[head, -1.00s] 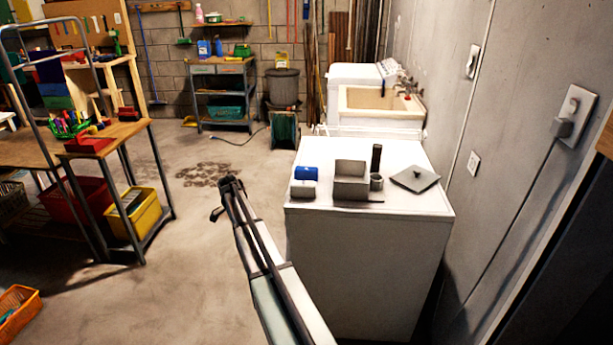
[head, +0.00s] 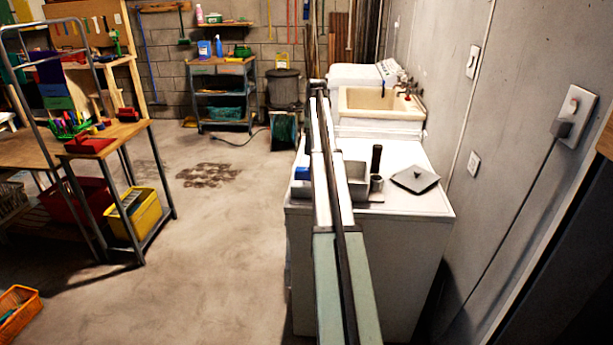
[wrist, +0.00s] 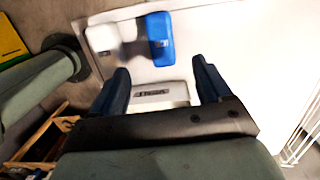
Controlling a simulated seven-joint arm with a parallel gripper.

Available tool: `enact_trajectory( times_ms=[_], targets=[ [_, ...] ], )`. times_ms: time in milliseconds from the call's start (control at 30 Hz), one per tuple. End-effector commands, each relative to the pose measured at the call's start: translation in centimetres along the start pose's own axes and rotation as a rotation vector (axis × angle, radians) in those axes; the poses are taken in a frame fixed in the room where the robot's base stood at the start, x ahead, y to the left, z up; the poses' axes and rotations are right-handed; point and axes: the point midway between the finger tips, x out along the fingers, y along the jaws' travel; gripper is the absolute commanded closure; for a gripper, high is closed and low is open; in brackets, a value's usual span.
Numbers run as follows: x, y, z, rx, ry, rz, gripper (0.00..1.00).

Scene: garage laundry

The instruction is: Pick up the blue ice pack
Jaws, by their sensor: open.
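The blue ice pack (wrist: 160,38) lies on the white machine top (wrist: 215,45) in the wrist view, just beyond my fingertips. In the head view only a small part of the blue ice pack (head: 301,173) shows, left of my arm, which covers the rest. A white block (wrist: 103,38) lies close to its left in the wrist view. My gripper (wrist: 161,80) is open, with its two dark fingers apart and nothing held. The ice pack is ahead of the gap between them, not inside it. My fingers cannot be made out in the head view.
On the same top stand a grey open box (head: 357,182), a small grey cup (head: 376,184), a dark upright cylinder (head: 376,158) and a flat grey piece (head: 415,180). A sink (head: 380,103) lies behind, and a grey wall bounds the right.

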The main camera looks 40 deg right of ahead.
Motion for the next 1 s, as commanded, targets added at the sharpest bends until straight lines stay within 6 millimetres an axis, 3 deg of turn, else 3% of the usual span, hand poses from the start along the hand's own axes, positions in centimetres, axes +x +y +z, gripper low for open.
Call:
enact_trajectory(
  times_ms=[267, 700, 1000],
  targets=[
    [0.9, -0.2, -0.7, 0.015, -0.013, -0.005, 0.22],
    [7.6, -0.2, -0.6, 0.013, -0.012, -0.005, 0.22],
    [9.3, -0.2, -0.4, 0.013, -0.012, -0.005, 0.22]
  ],
)
